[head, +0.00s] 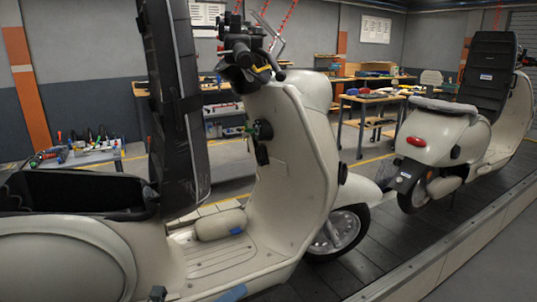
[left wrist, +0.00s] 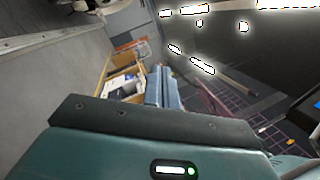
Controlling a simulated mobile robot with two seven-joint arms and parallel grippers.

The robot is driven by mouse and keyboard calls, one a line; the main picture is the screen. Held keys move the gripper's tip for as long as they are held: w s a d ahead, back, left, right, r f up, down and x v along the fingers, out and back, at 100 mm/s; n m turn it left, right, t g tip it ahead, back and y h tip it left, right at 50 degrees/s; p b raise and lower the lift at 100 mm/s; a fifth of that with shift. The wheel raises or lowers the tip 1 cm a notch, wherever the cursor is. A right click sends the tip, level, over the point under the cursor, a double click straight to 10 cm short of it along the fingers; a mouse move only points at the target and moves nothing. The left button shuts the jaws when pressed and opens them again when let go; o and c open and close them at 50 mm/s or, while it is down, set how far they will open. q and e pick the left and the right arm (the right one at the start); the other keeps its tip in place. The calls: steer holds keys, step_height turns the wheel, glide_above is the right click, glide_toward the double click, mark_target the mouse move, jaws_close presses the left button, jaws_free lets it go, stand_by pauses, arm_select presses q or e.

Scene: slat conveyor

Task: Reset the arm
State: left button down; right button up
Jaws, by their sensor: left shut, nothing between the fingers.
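My left gripper (left wrist: 163,84) shows in the left wrist view, its two blue-grey fingers pressed together with nothing between them. Its teal body, with a small green light, fills the bottom of that view. The fingers touch nothing that I can see. In the head view I cannot clearly pick out my left gripper. My right gripper is not in view.
A cream scooter (head: 302,165) with its seat raised stands close on the slat conveyor (head: 386,252). A second scooter (head: 455,140) stands farther right. Behind are a tool table (head: 92,156) at left and workbenches (head: 378,98). The conveyor between the scooters is clear.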

arm_select(q)
steer(key=s+a+f+n+t+y, duration=0.25)
steer(key=f+n+y, duration=0.4)
steer(key=n, duration=0.55)
steer(key=s+a+f+n+t+y, duration=0.2)
steer(key=a+f+n+y, duration=0.35)
steer(key=n, duration=0.55)
steer(key=s+f+n+g+y, duration=0.3)
steer(key=s+f+n+g, duration=0.2)
steer(key=s+f+n, duration=0.5)
step_height(320, 180, down, 2)
steer(key=shift+s+a+f, duration=0.15)
steer(key=shift+s+a, duration=0.15)
steer(key=shift+s, duration=0.1)
